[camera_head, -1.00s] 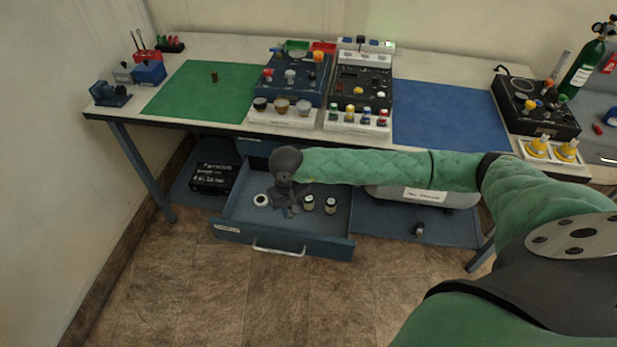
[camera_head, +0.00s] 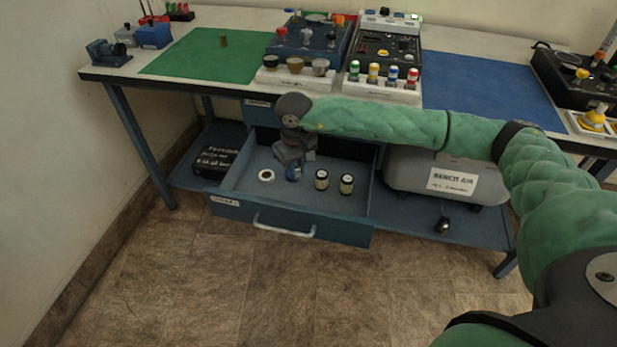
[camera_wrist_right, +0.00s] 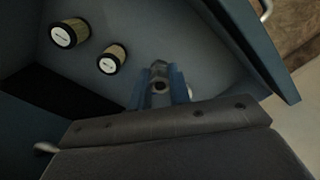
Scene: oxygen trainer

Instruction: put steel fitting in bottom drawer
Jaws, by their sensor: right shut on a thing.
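The bottom drawer (camera_head: 290,222) is pulled open under the bench, with its white handle at the front. My right gripper (camera_head: 293,173) points down inside the drawer space, between a white ring-shaped item and two jars. In the right wrist view, its blue fingers (camera_wrist_right: 161,90) are shut on the steel fitting (camera_wrist_right: 159,70), a small grey metal piece with a round hole. The fitting is over the drawer's grey floor; I cannot tell whether it touches it. In the head view the fitting is hidden by the gripper. My left gripper is not in view.
The drawer holds a white ring-shaped item (camera_head: 266,176) and two dark jars with pale lids, one (camera_head: 321,180) beside the other (camera_head: 346,184). A black case (camera_head: 218,160) and a grey tank (camera_head: 440,178) flank the drawer on the lower shelf. The drawer's front floor is clear.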

